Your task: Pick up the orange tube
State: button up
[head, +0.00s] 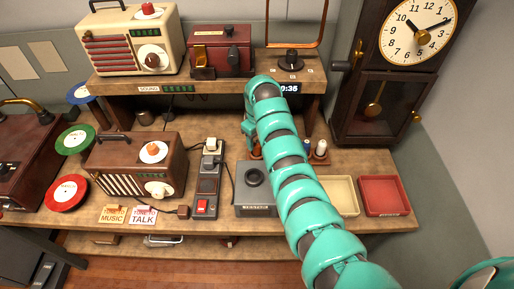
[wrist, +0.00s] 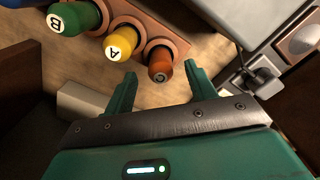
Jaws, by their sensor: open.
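In the wrist view, the orange tube (wrist: 160,63) stands in a hole of a brown wooden rack (wrist: 181,44), its round end towards the camera. My gripper (wrist: 160,78) is open, with one teal finger on each side of the tube's near end. The fingertips are close to it; I cannot tell whether they touch it. A yellow tube (wrist: 121,42) marked A and a green tube (wrist: 76,19) marked B sit beside it in the rack. In the head view, my arm hides most of the rack and my fingers.
In the head view, a grey tester box (head: 256,190) stands left of my arm. A cream tray (head: 343,196) and a red tray (head: 384,196) lie to its right. An upper shelf (head: 215,86) overhangs the back of the bench. A clock (head: 385,95) stands at the right.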

aim_at(257, 142)
jog(key=shift+w+a+f+p, duration=0.15)
jog(key=shift+f+p, duration=0.65)
jog(key=shift+f, duration=0.85)
jog(key=shift+c, duration=0.3)
jog(key=c, duration=0.8)
